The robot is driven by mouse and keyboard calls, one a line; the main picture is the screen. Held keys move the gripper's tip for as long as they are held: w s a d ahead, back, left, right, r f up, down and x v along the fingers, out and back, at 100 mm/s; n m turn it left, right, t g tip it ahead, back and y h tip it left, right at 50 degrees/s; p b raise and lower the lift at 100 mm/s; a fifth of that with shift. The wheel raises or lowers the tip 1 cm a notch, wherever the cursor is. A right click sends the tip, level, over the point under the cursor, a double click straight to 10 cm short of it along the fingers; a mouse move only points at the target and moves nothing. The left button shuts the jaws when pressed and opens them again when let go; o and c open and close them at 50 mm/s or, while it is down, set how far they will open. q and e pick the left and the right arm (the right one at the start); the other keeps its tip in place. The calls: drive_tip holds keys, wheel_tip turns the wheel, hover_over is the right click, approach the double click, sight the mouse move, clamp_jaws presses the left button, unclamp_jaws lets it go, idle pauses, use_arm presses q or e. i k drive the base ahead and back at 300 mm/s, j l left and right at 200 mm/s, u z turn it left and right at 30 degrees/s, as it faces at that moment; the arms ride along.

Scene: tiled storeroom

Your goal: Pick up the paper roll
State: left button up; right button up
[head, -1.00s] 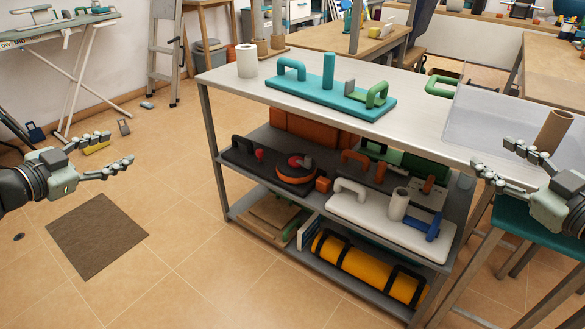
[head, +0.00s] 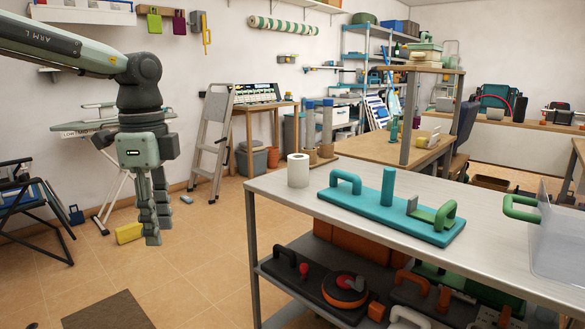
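The paper roll (head: 298,172) is a short white roll with a hole in its top. My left gripper (head: 158,234) hangs to the left of the table, fingers pointing down. It is apart from the roll and holds nothing. Its two fingers show side by side at an angle, tips at different heights, and look parted. My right gripper is out of view.
A teal board (head: 380,217) with handles and an upright cylinder lies right of the roll. A clear bin (head: 560,245) stands at the right. A stepladder (head: 212,145) and a yellow block (head: 129,233) are at the left. The tabletop's front strip is clear.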

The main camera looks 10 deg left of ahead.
sight(298, 163)
drive_tip(key=i+j, duration=0.95)
drive_tip(key=i+j+z, duration=0.5)
drive_tip(key=j+z, duration=0.3)
drive_tip(key=z, duration=0.7)
